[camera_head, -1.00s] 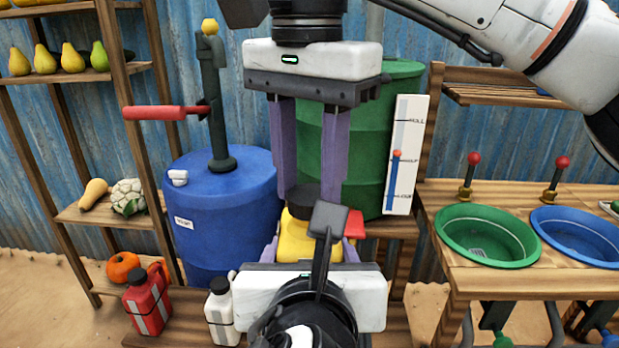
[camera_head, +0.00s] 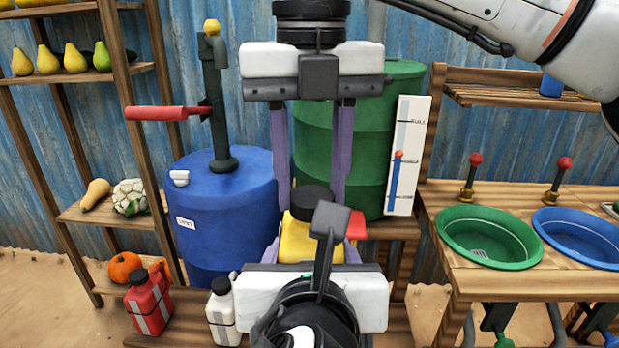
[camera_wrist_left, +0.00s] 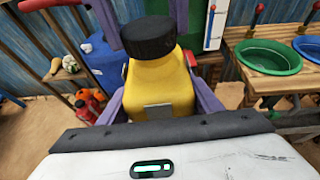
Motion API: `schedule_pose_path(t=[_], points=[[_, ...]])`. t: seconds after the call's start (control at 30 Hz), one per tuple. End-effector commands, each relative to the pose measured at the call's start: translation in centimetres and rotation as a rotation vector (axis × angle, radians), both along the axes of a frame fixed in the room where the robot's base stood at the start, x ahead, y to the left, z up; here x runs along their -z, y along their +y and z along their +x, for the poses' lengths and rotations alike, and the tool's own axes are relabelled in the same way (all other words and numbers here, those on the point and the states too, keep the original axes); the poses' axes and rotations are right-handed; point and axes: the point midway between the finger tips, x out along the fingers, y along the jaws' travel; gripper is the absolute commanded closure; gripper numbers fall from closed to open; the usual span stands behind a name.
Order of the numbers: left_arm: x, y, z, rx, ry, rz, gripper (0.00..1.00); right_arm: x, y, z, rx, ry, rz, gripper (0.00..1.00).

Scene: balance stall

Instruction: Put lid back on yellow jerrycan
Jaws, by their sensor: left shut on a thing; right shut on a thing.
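The yellow jerrycan (camera_head: 297,240) is upright between the purple fingers of my left gripper (camera_head: 312,250), which is shut on it. The left arm hides its lower part in the head view. The jerrycan also shows in the left wrist view (camera_wrist_left: 162,85). The round black lid (camera_head: 313,203) is over its neck, with no clear gap in the left wrist view (camera_wrist_left: 149,38); I cannot tell whether it is fully seated. My right gripper (camera_head: 312,203) points down from above and is shut on the lid.
A blue barrel (camera_head: 222,210) with a pump stands left, and a green barrel (camera_head: 375,140) behind. A red jerrycan (camera_head: 150,300) and a white bottle (camera_head: 222,312) stand at front left. A wooden counter with green (camera_head: 488,237) and blue (camera_head: 578,238) basins is right.

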Motion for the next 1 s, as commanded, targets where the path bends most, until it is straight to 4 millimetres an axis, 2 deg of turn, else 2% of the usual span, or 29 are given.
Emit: schedule_pose_path(t=[0.1, 0.7, 0.77, 0.9, 0.93, 1.0], points=[[-0.28, -0.17, -0.10, 0.006, -0.007, -0.003, 1.00, -0.15, -0.20, 0.24, 0.277, -0.009, 0.001, 0.82], [-0.26, -0.16, -0.13, 0.006, -0.006, -0.004, 1.00, -0.09, -0.53, 0.00, 1.620, -0.008, 0.001, 0.82], [-0.26, -0.16, -0.13, 0.006, -0.006, -0.004, 1.00, -0.06, -0.54, -0.01, 1.711, -0.008, 0.000, 0.82], [-0.26, -0.15, -0.13, 0.006, -0.006, -0.004, 1.00, -0.03, -0.53, 0.00, 1.709, -0.007, 0.000, 0.82], [-0.26, -0.15, -0.13, 0.006, -0.006, -0.004, 1.00, -0.03, -0.53, 0.00, 1.709, -0.007, 0.000, 0.60], [-0.26, -0.14, -0.12, 0.006, -0.006, -0.004, 1.00, -0.03, -0.53, -0.03, 1.708, -0.007, -0.001, 0.48]])
